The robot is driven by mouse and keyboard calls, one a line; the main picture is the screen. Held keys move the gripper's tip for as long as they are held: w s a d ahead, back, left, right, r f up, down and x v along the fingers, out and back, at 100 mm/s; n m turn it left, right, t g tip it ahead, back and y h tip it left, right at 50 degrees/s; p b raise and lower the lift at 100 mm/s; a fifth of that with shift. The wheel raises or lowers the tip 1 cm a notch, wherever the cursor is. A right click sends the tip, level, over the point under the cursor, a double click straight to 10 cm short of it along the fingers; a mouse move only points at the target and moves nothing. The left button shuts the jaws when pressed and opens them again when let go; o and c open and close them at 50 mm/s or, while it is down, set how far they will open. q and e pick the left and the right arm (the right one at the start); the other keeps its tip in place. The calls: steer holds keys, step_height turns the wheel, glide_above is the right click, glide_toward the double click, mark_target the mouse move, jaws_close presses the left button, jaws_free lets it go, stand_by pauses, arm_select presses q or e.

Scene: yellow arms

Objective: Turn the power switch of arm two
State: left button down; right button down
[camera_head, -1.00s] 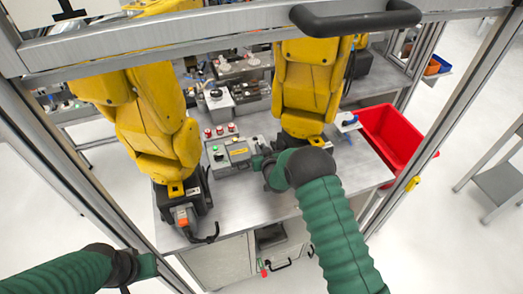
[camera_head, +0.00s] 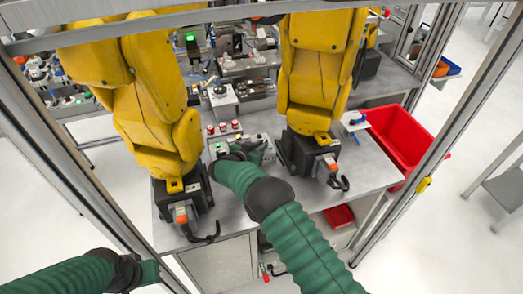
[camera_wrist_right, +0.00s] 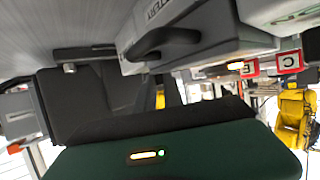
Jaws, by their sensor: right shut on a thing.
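A grey control box (camera_head: 219,148) with a green button stands on the bench between two yellow robot arms; my right arm covers part of it. My right gripper (camera_head: 258,150) is at the box's front right and is shut on a switch there; its fingertips and the switch are largely hidden. In the right wrist view a dark handle (camera_wrist_right: 165,42) sits on a grey housing, above the green gripper body (camera_wrist_right: 180,155). Which arm is number two cannot be read. My left gripper (camera_head: 148,272) is at the lower left, away from the bench; its jaws are unclear.
The left yellow arm (camera_head: 150,110) and the right yellow arm (camera_head: 318,70) stand on black bases close beside the box. A red bin (camera_head: 402,140) is at the right. Red buttons (camera_head: 223,127) sit behind the box. A metal frame post (camera_head: 425,165) stands at the right.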

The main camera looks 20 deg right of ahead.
steer(key=shift+w+a+m+g+b, duration=0.1)
steer(key=shift+m+g+b, duration=0.2)
steer(key=shift+m+b, duration=0.1)
steer(key=shift+r+h, duration=0.15)
steer(key=shift+h, duration=0.25)
steer(key=c, duration=1.5)
jaws_free()
steer(key=shift+o, duration=0.2)
steer(key=shift+r, duration=0.35)
steer(key=r, duration=0.2)
steer(key=shift+a+r+b, duration=0.2)
steer(key=shift+r+b, duration=0.15)
steer(key=s+a+r, duration=0.1)
steer(key=s+a, duration=0.2)
steer(key=s, duration=1.2)
steer(key=shift+s+a+r+b, duration=0.2)
steer(key=shift+a+b, duration=0.2)
steer(key=shift+b, duration=0.05)
